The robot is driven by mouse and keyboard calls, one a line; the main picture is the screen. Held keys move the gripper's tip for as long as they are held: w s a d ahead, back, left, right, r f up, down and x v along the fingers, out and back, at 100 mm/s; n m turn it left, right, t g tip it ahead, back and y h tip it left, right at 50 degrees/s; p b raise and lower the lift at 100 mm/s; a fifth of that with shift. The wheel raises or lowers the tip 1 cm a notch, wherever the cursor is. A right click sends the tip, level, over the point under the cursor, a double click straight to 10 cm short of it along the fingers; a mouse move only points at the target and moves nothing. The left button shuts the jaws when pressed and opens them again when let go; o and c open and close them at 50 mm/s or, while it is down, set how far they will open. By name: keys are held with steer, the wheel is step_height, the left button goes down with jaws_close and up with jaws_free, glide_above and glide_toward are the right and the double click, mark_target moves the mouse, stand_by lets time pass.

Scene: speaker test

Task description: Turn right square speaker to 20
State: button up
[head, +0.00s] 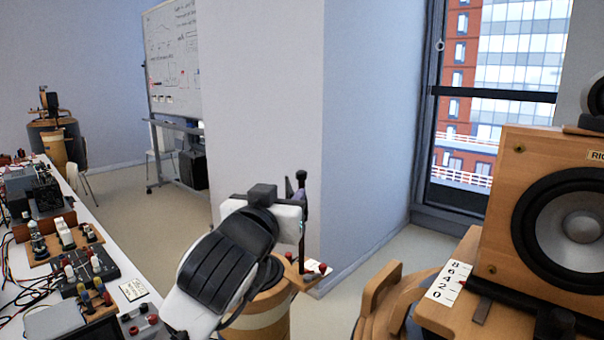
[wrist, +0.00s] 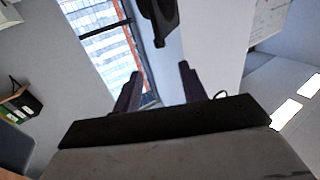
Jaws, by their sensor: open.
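The right square speaker (head: 496,222) is a wooden box with a round black driver at the right of the head view. Its label is cut off by the frame edge. It stands on a wooden stand (head: 440,314) with a white scale card (head: 447,282) marked 8, 6, 4, 2, 0 at the speaker's left base. My gripper (wrist: 160,90) is open and empty, with two dark fingers apart in the wrist view. In the head view my arm is left of the speaker, well apart from it.
A bench (head: 112,267) with electronics and cables runs along the left. A round wooden stand (head: 265,318) is behind my arm, near a wall corner (head: 262,120). A window (head: 497,100) is behind the speaker. A whiteboard (head: 172,60) stands at the back.

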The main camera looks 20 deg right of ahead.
mark_target(300, 175)
steer(key=p+x, duration=0.3)
steer(key=x, duration=0.8)
steer(key=shift+w+d, duration=0.2)
steer(key=shift+w, duration=0.15)
